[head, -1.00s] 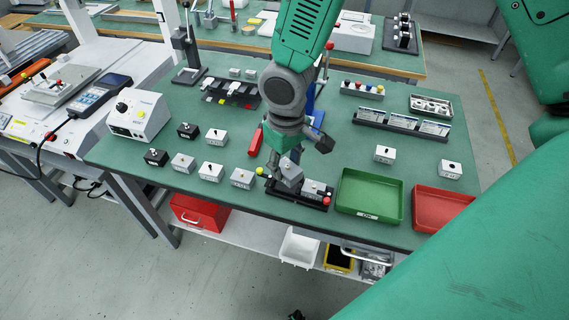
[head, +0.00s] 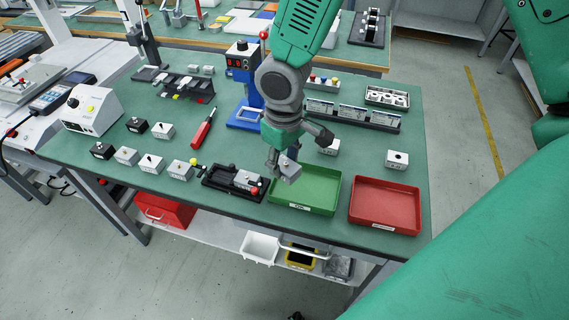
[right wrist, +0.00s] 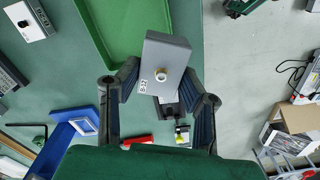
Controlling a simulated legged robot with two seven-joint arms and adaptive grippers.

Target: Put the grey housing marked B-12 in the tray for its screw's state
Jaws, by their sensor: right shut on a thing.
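My right gripper (head: 283,160) is shut on a small grey housing (head: 289,170), held tilted above the bench at the green tray's left end. In the right wrist view the housing (right wrist: 166,62) sits between the fingertips, with a "B-12" label and a pale round screw head on its face. How far the screw stands out is hard to tell. The green tray (head: 328,207) is empty; its label is too small to read. The red tray (head: 386,222), also empty, stands to its right. My left gripper is not in view.
A black fixture (head: 214,184) with yellow and red knobs holds another grey block (head: 246,180), just left of the green tray. Several housings stand farther left, and two light ones (head: 397,160) behind the trays. A blue stand (head: 245,115) rises behind the gripper.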

